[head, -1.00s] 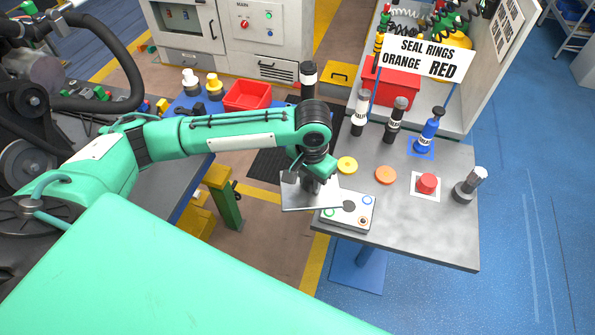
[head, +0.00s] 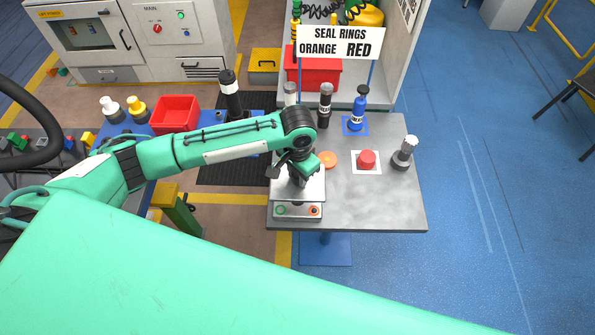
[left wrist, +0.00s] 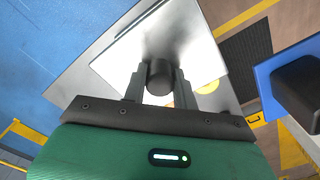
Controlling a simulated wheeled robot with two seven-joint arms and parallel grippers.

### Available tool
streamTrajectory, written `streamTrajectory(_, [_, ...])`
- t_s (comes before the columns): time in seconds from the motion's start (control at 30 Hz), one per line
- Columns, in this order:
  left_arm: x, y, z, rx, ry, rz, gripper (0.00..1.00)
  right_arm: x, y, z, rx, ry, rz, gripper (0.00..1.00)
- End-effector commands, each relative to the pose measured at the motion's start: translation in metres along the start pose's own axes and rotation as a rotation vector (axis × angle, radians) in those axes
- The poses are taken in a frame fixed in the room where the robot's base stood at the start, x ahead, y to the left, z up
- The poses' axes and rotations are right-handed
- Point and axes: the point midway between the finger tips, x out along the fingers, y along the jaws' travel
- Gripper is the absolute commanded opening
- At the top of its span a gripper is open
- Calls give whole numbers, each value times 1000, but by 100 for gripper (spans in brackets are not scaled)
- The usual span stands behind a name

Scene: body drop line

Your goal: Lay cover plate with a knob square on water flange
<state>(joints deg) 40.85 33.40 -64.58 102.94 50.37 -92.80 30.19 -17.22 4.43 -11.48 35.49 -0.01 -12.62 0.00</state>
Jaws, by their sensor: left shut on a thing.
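The cover plate (head: 313,191) is a flat pale metal square with a dark knob (left wrist: 160,78), which shows in the left wrist view. My left gripper (head: 298,181) is shut on that knob, one finger on each side. The plate (left wrist: 112,62) hangs over the grey block (head: 298,214) at the table's front left, which appears to be the water flange. The plate hides the block's back part. Its front strip shows a green ring and an orange ring. I cannot tell whether plate and block touch. My right gripper is not in view.
On the grey table (head: 390,205) are an orange disc (head: 328,160), a red cap (head: 367,159) on a white square, and several upright cylinders, one blue (head: 358,112). A seal rings sign (head: 340,41) stands behind. The table's front right is clear.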

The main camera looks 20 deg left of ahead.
Motion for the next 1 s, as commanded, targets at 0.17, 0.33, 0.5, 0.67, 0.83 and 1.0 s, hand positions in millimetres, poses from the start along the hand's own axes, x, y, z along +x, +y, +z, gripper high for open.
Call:
streamTrajectory(0.17, [13, 0, 0, -1, -2, 1, 0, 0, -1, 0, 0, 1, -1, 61])
streamTrajectory(0.33, [30, 0, 0, -1, -1, 1, 0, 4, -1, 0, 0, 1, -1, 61])
streamTrajectory(0.5, [47, 0, 0, -1, -1, 1, 0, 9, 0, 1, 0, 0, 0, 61])
streamTrajectory(0.67, [62, 0, 0, -1, -1, 1, 0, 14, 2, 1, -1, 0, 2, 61])
streamTrajectory(0.83, [72, 0, 0, 0, 0, 1, 0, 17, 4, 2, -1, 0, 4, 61])
streamTrajectory(1.0, [76, 0, 0, 0, 1, 0, 0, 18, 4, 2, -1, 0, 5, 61])
